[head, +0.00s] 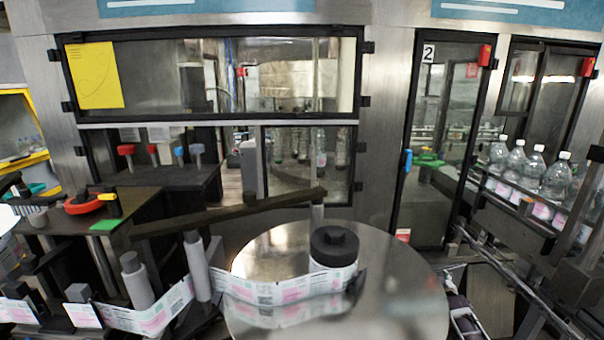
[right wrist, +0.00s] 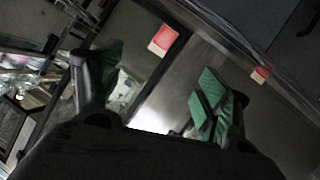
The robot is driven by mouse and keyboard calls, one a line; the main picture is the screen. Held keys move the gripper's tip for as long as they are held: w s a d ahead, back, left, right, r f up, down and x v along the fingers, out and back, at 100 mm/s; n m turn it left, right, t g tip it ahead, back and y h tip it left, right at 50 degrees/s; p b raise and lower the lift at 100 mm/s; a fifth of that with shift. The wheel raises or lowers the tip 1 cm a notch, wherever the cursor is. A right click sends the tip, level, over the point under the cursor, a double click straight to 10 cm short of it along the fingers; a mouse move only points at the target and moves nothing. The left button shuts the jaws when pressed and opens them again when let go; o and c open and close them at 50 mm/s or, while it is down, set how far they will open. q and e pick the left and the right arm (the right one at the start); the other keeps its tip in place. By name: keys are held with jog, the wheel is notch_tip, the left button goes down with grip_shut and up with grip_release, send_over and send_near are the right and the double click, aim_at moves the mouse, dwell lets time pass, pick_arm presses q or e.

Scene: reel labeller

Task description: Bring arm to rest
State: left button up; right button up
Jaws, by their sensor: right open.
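My right gripper (right wrist: 158,76) shows in the right wrist view with its two dark fingers spread wide and green pads on their inner faces. No object sits between the fingers. Dark panels and a red-and-white label (right wrist: 163,40) lie beyond it, apart from the fingers. In the head view I cannot clearly make out the right gripper among the dark parts at the lower right. I see no left gripper in either view.
Bottles (head: 535,168) line a conveyor at right. A dark bench (head: 60,212) is at left.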

jog(key=s+a+f+n+g+y, duration=0.1)
jog(key=s+a+f+g, duration=0.35)
jog(key=s+f, duration=1.15)
jog(key=s+a+f+g+y, duration=0.15)
jog(key=s+a+f, duration=0.65)
jog(key=s+f, duration=0.8)
jog(key=s+a+f+g+b, duration=0.1)
jog(key=s+a+f, duration=0.3)
jog(key=s, duration=0.9)
jog(key=s+a+f+g+b, duration=0.1)
jog(key=s+a+f+g, duration=0.2)
jog(key=s+f, duration=0.7)
jog(key=s+a+f+g+y+b, duration=0.1)
jog(key=s+a+f, duration=0.4)
jog(key=s, duration=1.2)
jog(key=shift+s+a+f+g, duration=0.25)
jog(key=shift+s+f+g, duration=0.25)
jog(key=shift+f, duration=0.7)
jog(key=shift+w, duration=0.1)
